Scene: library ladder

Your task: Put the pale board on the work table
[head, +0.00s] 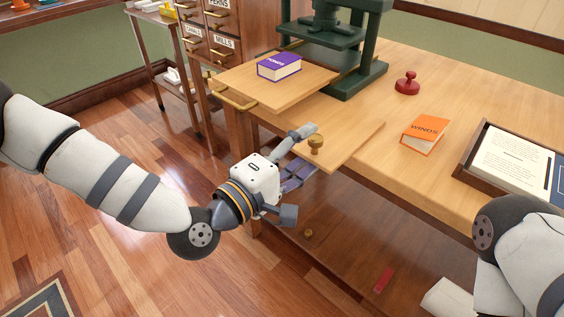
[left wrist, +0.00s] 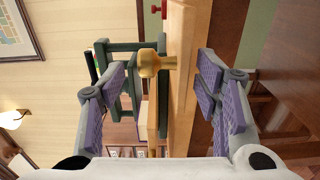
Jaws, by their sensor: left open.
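A pale board (head: 346,146) with a brass knob (head: 316,143) lies at the near edge of the wooden work table (head: 460,90), partly jutting out past it. In the left wrist view, the pale board (left wrist: 186,95) shows edge-on between my fingers, with the brass knob (left wrist: 155,62) standing off its face. My left gripper (head: 298,172) is open at the jutting end of the board, one finger on each side of it. In the wrist view, gaps show between the finger pads and the board. My right gripper is not in view; only part of the right arm shows.
A purple book (head: 279,67) lies on another light board with a brass handle (head: 238,100). A green press (head: 355,70), red stamp (head: 407,83), orange book (head: 424,135) and paper tray (head: 480,178) stand on the table. Bare tabletop lies between them.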

